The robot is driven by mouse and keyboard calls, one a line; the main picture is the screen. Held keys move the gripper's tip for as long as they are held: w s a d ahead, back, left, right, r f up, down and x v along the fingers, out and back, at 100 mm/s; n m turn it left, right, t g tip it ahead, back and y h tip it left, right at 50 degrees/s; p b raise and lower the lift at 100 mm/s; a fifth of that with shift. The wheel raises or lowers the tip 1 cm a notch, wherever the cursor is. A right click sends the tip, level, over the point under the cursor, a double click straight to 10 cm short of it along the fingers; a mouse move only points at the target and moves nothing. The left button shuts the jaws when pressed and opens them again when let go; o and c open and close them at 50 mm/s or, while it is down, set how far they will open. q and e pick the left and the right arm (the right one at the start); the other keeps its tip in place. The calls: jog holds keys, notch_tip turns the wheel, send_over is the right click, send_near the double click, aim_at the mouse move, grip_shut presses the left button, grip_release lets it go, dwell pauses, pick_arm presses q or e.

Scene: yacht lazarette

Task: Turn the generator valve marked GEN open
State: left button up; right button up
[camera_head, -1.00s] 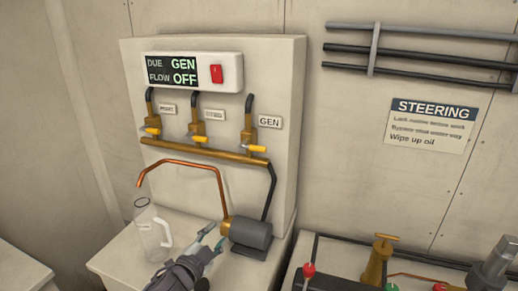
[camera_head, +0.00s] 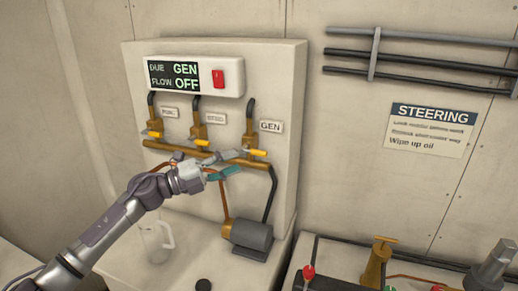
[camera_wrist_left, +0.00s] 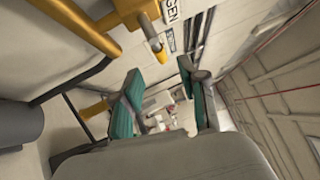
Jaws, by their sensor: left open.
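The GEN valve (camera_head: 250,138) is the rightmost of three brass valves on the wall panel, beside its GEN label (camera_head: 270,126). Its yellow lever (camera_head: 258,153) points right, roughly along the brass manifold (camera_head: 180,151). The display (camera_head: 173,75) reads DUE GEN, FLOW OFF. My left gripper (camera_head: 238,162) is open and empty, just left of and below the lever in the head view. In the left wrist view the lever (camera_wrist_left: 155,42) shows ahead of the open teal fingers (camera_wrist_left: 160,70); contact does not show. My right gripper is not in view.
Two other valves with yellow levers (camera_head: 153,134) (camera_head: 198,136) stand to the left. A copper pipe, a grey pump (camera_head: 250,235) and a clear jug (camera_head: 155,240) are below the manifold. A red switch (camera_head: 218,79) sits on the display box. Steering gear (camera_head: 376,262) stands at the lower right.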

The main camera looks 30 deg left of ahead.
aim_at(259, 153)
pick_arm(q)
jog(key=p+x, duration=0.3)
jog(key=x, duration=0.4)
jog(key=shift+w+r, duration=0.1)
jog(key=shift+r, duration=0.1)
jog(key=shift+w+d+f, duration=0.1)
jog(key=shift+w+d, duration=0.3)
jog(key=shift+w, duration=0.1)
jog(key=shift+c, duration=0.5)
grip_shut()
